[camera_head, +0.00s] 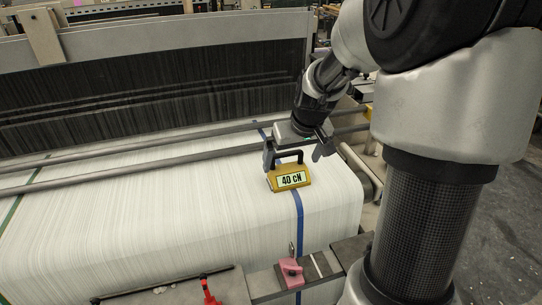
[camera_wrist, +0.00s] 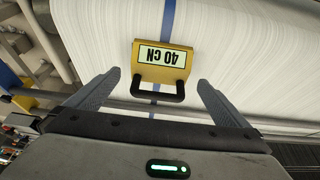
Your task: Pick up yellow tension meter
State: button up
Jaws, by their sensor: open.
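The yellow tension meter (camera_head: 290,179) rests on the white warp sheet, near the blue stripe. My gripper (camera_head: 296,152) is open just behind and above the meter. In the wrist view the two fingers of my gripper (camera_wrist: 157,85) stand wide apart, one on each side of the handle. Neither finger visibly touches it.
The white warp sheet (camera_head: 150,220) spreads wide to the left. Grey bars (camera_head: 140,160) cross the loom behind the meter. A pink block (camera_head: 290,271) and a red part (camera_head: 209,292) sit at the front edge. A dark frame (camera_head: 150,95) stands at the back.

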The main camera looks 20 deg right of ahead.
aim_at(289, 169)
jog(key=shift+x, duration=3.15)
jog(key=shift+c, duration=0.3)
jog(key=shift+r, duration=0.1)
jog(key=c, duration=1.3)
